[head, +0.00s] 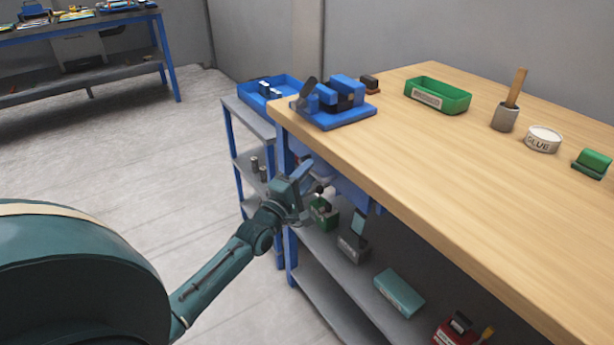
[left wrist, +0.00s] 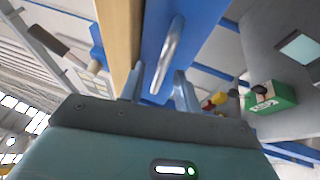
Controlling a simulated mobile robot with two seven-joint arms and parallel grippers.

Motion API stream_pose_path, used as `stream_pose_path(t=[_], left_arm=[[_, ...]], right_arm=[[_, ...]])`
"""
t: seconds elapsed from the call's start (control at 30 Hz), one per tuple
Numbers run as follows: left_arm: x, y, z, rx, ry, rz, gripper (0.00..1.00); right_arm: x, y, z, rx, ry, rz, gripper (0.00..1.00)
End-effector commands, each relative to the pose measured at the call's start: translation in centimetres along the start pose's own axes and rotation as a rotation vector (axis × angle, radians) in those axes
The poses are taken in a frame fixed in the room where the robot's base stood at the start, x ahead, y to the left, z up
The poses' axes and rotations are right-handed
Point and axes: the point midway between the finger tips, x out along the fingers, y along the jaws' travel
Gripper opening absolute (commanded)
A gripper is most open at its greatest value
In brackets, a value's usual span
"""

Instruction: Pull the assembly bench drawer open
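The assembly bench (head: 440,165) has a thick light wood top and blue legs. Its blue drawer front (head: 355,195) sits under the top and is partly hidden by my left gripper (head: 303,187). In the left wrist view, the blue drawer front (left wrist: 205,25) carries a silver bar handle (left wrist: 169,52). My left gripper (left wrist: 160,92) is open, with its fingers spread apart. The near end of the handle lies between the fingertips in that picture; I cannot tell whether they touch it. How far the drawer stands out is unclear. My right gripper is not in view.
On the bench top are a blue fixture (head: 335,115), a green bin (head: 437,95), a glue tub (head: 543,138) and a cup (head: 505,117). The shelf below holds a teal box (head: 399,292) and a red item (head: 457,330). The floor at left is clear.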

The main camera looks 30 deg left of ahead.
Motion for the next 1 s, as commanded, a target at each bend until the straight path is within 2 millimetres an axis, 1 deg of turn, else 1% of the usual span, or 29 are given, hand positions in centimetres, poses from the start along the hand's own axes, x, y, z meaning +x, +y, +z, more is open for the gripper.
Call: stream_pose_path(t=[0.1, 0.3, 0.37, 0.7, 1.0], left_arm=[[0.33, 0.0, 0.04, 0.0, -0.001, 0.0, 0.33], [0.33, -0.01, 0.04, 0.0, -0.001, 0.0, 0.33], [0.32, 0.0, 0.04, 0.0, -0.001, 0.0, 0.28], [0.3, -0.01, 0.04, 0.0, 0.0, 0.0, 0.01], [0.29, -0.01, 0.03, 0.0, 0.0, 0.0, 0.0]], right_arm=[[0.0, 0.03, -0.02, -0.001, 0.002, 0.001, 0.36], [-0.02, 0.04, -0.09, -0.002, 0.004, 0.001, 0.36], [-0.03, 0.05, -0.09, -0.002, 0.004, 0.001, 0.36], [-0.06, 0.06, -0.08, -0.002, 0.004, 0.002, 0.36], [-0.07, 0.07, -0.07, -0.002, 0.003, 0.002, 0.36]])
